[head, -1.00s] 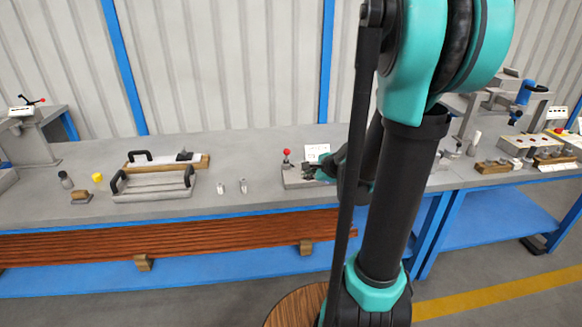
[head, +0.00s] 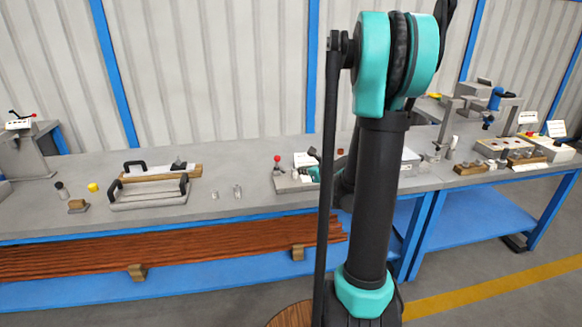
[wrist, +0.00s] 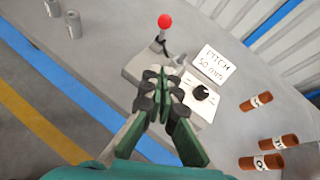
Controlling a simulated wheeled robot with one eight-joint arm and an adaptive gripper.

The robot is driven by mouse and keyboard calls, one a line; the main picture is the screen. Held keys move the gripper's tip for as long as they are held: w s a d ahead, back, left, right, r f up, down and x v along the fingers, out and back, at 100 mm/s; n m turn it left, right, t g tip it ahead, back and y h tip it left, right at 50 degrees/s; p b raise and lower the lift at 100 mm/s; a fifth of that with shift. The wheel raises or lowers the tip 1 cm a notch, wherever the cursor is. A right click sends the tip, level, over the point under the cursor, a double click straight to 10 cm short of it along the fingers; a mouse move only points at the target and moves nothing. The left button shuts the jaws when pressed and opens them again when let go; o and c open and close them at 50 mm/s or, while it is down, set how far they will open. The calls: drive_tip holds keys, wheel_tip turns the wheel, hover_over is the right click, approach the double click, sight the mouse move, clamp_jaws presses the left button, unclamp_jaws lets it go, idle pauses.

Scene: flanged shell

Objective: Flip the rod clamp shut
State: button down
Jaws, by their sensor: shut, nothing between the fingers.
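The rod clamp is a grey block (wrist: 137,66) with a lever standing up from it, tipped by a red ball knob (wrist: 165,21) in the wrist view. In the head view the red knob (head: 277,158) stands at the left end of the block (head: 288,185). My gripper (wrist: 162,88) is shut and empty, with its fingertips over the near part of the block, short of the lever. I cannot tell whether it touches the block. The fingers hide part of the block. In the head view my arm hides much of the gripper.
A white label card (wrist: 212,65) and a black knob on a white plate (wrist: 200,92) sit right of the block. Orange cylinders (wrist: 257,101) lie further right. Two small grey cylinders (wrist: 72,24) stand left. A handled tray (head: 150,194) is further left on the bench.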

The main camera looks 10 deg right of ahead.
approach(277, 163)
drive_tip(key=f, duration=0.1)
drive_tip(key=d+f, duration=0.1)
drive_tip(key=f, duration=0.1)
drive_tip(key=shift+w, duration=0.2)
drive_tip(key=w, duration=0.1)
drive_tip(key=w+a+r, duration=0.1)
drive_tip(key=shift+w+a, duration=0.3)
drive_tip(key=shift+w, duration=0.05)
drive_tip(key=shift+w+a+r, duration=0.1)
drive_tip(key=shift+w+a, duration=0.1)
drive_tip(key=shift+w, duration=0.15)
drive_tip(key=shift+d+r, duration=0.1)
drive_tip(key=shift+w+r+g, duration=0.15)
drive_tip(key=shift+w+g, duration=0.05)
drive_tip(key=shift+g, duration=0.2)
